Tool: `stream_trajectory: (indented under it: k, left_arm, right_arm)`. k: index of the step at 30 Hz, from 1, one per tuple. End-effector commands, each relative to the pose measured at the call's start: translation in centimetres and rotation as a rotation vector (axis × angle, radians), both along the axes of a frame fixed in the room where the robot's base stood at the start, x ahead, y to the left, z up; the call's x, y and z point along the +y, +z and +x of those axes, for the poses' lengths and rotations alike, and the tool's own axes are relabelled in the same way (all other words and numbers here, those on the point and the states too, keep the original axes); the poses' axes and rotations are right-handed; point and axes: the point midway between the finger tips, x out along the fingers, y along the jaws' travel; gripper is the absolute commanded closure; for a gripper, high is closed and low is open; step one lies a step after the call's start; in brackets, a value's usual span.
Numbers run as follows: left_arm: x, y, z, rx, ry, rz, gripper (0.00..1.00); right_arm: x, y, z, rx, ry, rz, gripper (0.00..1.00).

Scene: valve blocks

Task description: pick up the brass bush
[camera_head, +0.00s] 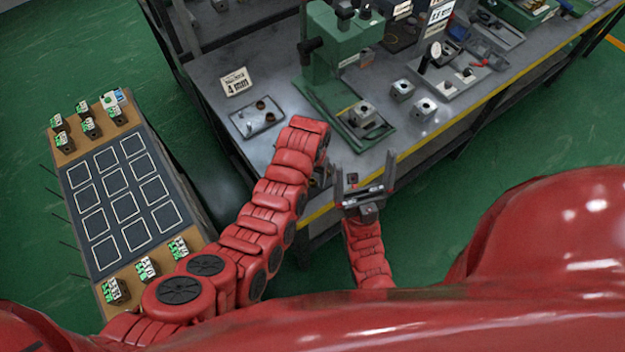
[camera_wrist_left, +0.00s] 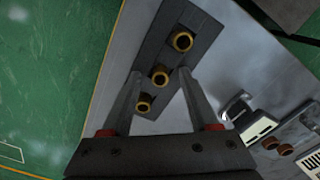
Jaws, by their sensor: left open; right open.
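In the left wrist view three brass bushes, an upper one (camera_wrist_left: 182,41), a middle one (camera_wrist_left: 160,76) and a lower one (camera_wrist_left: 143,103), stand in a row on a dark plate (camera_wrist_left: 190,15). My left gripper (camera_wrist_left: 160,73) is open above them. The middle bush shows between its fingertips, and the lower one nearer the palm. I see no contact, and the height gap is unclear. In the head view my left arm hides these bushes and most of its gripper (camera_head: 319,178). My right gripper (camera_head: 364,178) is open and empty by the bench's front edge.
On the bench (camera_head: 215,70) a small tray (camera_head: 250,124) holds two brown rings, behind my left arm. A green press (camera_head: 340,50) stands to the right, with metal blocks (camera_head: 402,90) near it. A board with a black panel (camera_head: 110,230) is at left.

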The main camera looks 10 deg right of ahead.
Motion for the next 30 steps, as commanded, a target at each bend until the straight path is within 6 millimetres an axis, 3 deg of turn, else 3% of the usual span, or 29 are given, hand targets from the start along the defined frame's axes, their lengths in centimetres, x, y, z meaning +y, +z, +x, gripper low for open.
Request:
stream_trajectory:
  k: [5,15,30]
  left_arm:
    - [-0.01,-0.02,0.04,-0.001,0.000,-0.001,0.39]
    - [-0.03,0.02,0.06,-0.002,0.000,-0.001,0.99]
    - [-0.07,0.16,0.17,-0.002,0.000,-0.002,1.00]
  right_arm:
    - [0.00,-0.04,0.00,0.000,0.000,0.000,0.00]
    - [0.00,-0.04,0.00,0.000,0.000,0.000,0.00]
    - [0.00,-0.08,0.00,0.000,0.000,0.000,0.00]
